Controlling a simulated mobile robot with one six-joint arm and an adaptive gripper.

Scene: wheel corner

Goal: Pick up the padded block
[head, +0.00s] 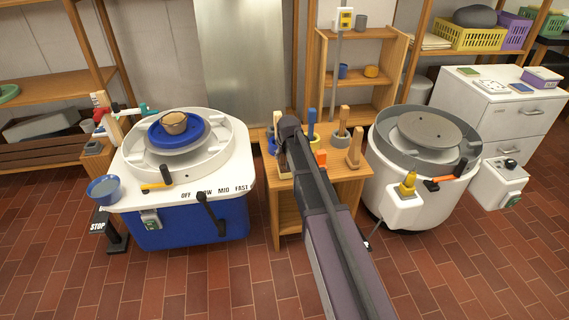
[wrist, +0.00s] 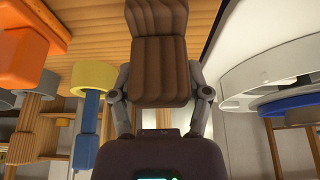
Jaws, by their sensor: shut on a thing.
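The padded block (wrist: 160,50) is brown with a ribbed upper part and a plainer, rounded lower part. It fills the top middle of the wrist view. My gripper (wrist: 160,94) is shut on it, with one grey finger on each side of its lower part. In the head view my arm crosses the small wooden table between the two pottery wheels. It hides my gripper, and I cannot clearly make out the block there.
The small wooden table (head: 345,174) holds several upright tools. A blue and white wheel (head: 190,222) stands left and a grey and white wheel (head: 385,187) right. A wooden shelf (head: 365,83) is behind. Tiled floor (head: 275,295) is open in front.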

